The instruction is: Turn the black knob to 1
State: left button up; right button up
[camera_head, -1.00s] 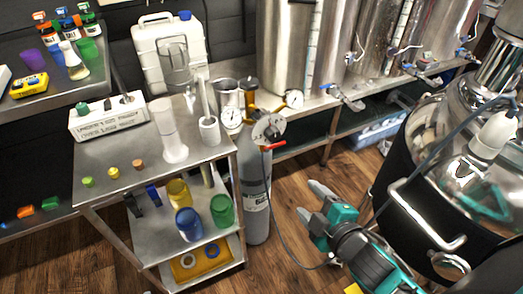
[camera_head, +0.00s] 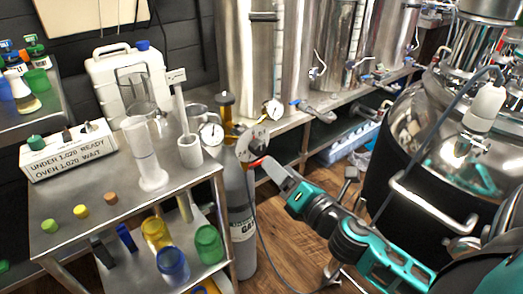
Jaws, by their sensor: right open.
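A gas cylinder (camera_head: 238,215) stands right of the steel cart, with a brass regulator and gauges on top. A pale round dial plate (camera_head: 252,143) faces outward there, with a small dark part near its middle that may be the black knob. Its setting is too small to read. A red tip (camera_head: 255,162) shows at the plate's lower edge. My right gripper (camera_head: 274,172) is open and empty, its fingers just below and right of the plate. I cannot tell whether they touch anything. My left gripper is not in view.
The steel cart (camera_head: 100,216) holds a white labelled box (camera_head: 72,155), a clear cylinder (camera_head: 147,160) and small coloured pieces; jars stand below. Steel tanks (camera_head: 250,60) line the back bench. A large kettle (camera_head: 415,130) stands at right. A dark hose hangs beside the cylinder.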

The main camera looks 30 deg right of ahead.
aim_at(261, 151)
jog(key=w, duration=0.8)
jog(key=shift+d, duration=0.1)
jog(key=shift+c, duration=0.5)
jog(key=c, duration=1)
jog(key=shift+o, duration=0.2)
